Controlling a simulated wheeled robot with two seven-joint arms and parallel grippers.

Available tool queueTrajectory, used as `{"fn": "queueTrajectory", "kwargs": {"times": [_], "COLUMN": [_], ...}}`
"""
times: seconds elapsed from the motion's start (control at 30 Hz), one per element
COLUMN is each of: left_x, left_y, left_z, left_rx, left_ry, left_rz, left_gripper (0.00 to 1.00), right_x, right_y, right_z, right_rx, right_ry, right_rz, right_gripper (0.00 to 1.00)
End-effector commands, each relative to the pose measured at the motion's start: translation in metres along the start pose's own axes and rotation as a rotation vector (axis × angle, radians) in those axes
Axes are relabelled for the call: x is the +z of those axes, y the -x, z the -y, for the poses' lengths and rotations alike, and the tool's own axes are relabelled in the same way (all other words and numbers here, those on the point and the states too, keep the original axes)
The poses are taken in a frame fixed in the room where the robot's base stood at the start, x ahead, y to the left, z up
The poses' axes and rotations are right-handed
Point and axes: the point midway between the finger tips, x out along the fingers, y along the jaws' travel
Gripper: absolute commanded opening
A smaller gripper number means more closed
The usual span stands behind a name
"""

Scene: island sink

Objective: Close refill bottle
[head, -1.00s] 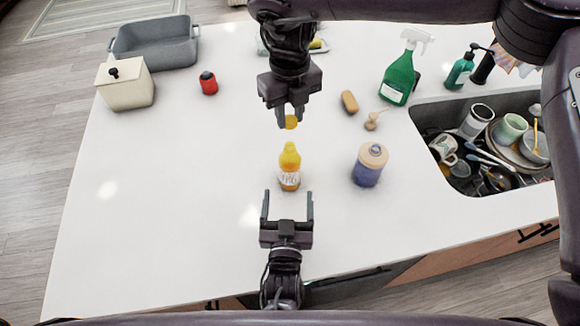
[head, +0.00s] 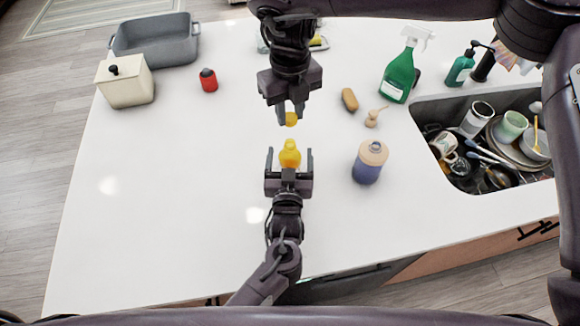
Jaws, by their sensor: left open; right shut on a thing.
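The yellow refill bottle (head: 290,153) stands upright on the white counter in the middle of the head view, with no cap on its top. My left gripper (head: 289,156) is open, with one finger on each side of the bottle and a visible gap to each. The gripper's body hides the bottle's lower part and label. My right gripper (head: 291,112) points down from above and is shut on a small orange-yellow cap (head: 291,119). The cap is held a little above and behind the bottle, apart from it.
A blue jar with a beige lid (head: 370,162) stands right of the bottle. A green spray bottle (head: 399,75), a sponge (head: 349,99) and a sink full of dishes (head: 490,140) lie farther right. A red bottle (head: 209,80) is at back left.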

Motion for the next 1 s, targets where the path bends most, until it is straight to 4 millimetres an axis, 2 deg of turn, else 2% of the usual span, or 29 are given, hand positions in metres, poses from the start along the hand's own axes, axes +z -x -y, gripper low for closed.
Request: {"fn": "queueTrajectory", "kwargs": {"times": [0.37, 0.87, 0.9, 1.0], "left_x": [-0.0001, 0.0001, 0.0001, 0.0003], "left_y": [-0.005, -0.0046, -0.0046, -0.0046], "left_z": [0.0, 0.0001, 0.0001, 0.0001], "left_rx": [0.0, 0.0, 0.0, 0.0], "left_ry": [0.001, 0.0, 0.0, 0.0], "left_rz": [0.0, 0.0, 0.0, 0.001], "left_gripper": [0.77, 0.13, 0.1, 0.1], "right_x": [0.0, 0.0, 0.0, -0.0003], "right_y": [0.0, 0.0, 0.0, -0.0051], "right_z": [-0.0001, -0.0001, -0.0001, -0.0002], "right_rx": [0.0, 0.0, 0.0, 0.0], "right_ry": [0.0, 0.0, 0.0, 0.0], "right_rz": [0.0, 0.0, 0.0, -0.002], "right_gripper": [0.06, 0.06, 0.06, 0.06]}}
